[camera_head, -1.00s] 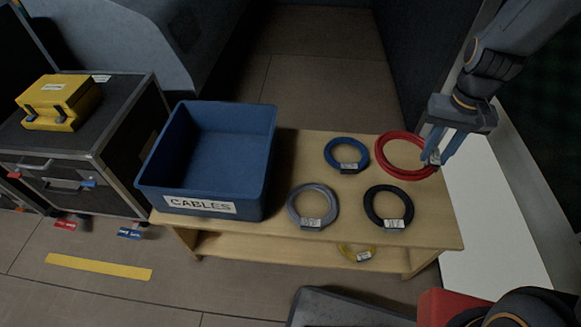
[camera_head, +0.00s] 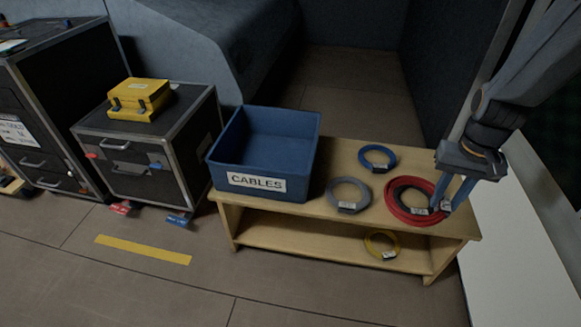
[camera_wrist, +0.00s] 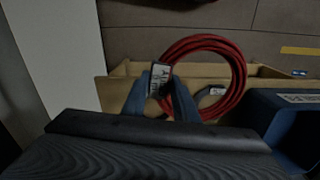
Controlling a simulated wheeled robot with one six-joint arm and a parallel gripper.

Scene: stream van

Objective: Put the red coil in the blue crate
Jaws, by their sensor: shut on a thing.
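The red coil (camera_head: 391,208) hangs from my gripper (camera_head: 448,203), which is shut on it at its white tag. In the head view the coil overlaps the black coil (camera_head: 401,187) at the bench's right end; it looks raised above the bench top. In the wrist view the red coil (camera_wrist: 240,72) shows as a ring beyond the fingertips (camera_wrist: 161,88). The blue crate (camera_head: 301,186), labelled CABLES, stands open on the bench's left end, left of my gripper. Its visible inside looks empty. It shows at the right of the wrist view (camera_wrist: 262,106).
A grey coil (camera_head: 337,189) and a blue coil (camera_head: 366,164) lie on the wooden bench (camera_head: 338,150) between crate and gripper. A yellow coil (camera_head: 370,247) lies on the lower shelf. Black cases (camera_head: 181,135), one bearing a yellow box (camera_head: 139,97), stand left of the crate.

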